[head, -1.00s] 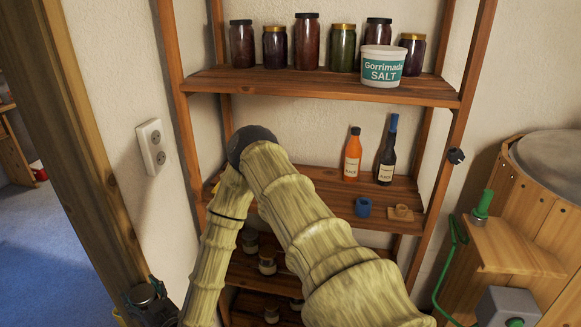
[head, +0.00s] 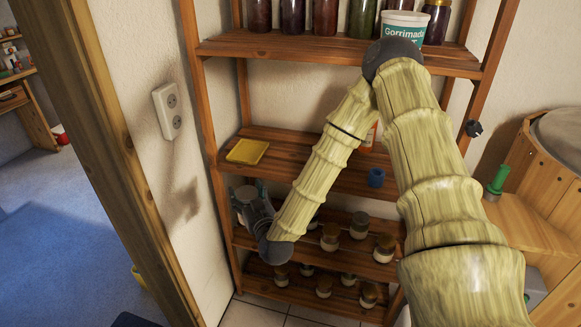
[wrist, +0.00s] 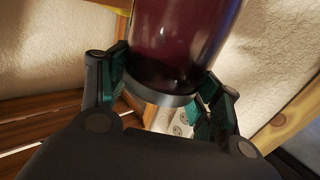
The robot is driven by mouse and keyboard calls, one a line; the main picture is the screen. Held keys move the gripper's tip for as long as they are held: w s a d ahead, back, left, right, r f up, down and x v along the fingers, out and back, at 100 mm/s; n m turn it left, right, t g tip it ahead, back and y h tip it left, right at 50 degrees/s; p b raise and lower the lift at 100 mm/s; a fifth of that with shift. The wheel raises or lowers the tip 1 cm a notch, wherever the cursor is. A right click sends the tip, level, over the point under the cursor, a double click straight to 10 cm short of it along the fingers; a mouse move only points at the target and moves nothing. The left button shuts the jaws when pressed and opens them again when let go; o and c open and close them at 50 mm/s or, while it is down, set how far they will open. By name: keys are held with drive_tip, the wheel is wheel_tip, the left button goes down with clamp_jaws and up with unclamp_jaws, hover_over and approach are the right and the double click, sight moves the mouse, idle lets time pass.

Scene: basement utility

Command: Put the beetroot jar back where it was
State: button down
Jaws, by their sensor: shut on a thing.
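My gripper (head: 254,204) is at the left post of the wooden rack, a little below the middle shelf's level. In the wrist view my gripper (wrist: 165,88) is shut on a jar with dark red contents, the beetroot jar (wrist: 180,40). The fingers sit on both sides of the jar near its grey lid. In the head view what looks like the grey lid (head: 246,192) shows between the fingers; the jar's body is mostly hidden there. The upper shelf (head: 300,46) holds a row of dark jars, partly cut off by the picture's top edge.
The middle shelf (head: 300,165) holds a yellow tray (head: 247,151) and a blue cup (head: 376,177). Small jars (head: 330,236) fill the lower shelves. A wall socket (head: 168,110) is at left.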

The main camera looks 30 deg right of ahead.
drive_tip(key=s+d+r+m+g+h, duration=0.1)
drive_tip(key=s+d+r+m+h, duration=0.15)
drive_tip(key=d+r, duration=0.5)
drive_tip(key=s+d+r+m+h, duration=0.1)
drive_tip(key=s+d+r+h, duration=0.3)
drive_tip(key=d, duration=0.6)
drive_tip(key=w+d+f+y+p, duration=0.1)
drive_tip(key=w+d+f+p, duration=0.1)
drive_tip(key=w, duration=0.6)
drive_tip(key=w+d+f+p, duration=0.1)
drive_tip(key=w+p, duration=0.3)
drive_tip(key=w, duration=0.4)
drive_tip(key=shift+d+f+y, duration=0.35)
drive_tip(key=shift+d+f, duration=0.05)
drive_tip(key=shift+f, duration=0.15)
drive_tip(key=shift+f, duration=0.15)
drive_tip(key=shift+c, duration=1.7)
unclamp_jaws()
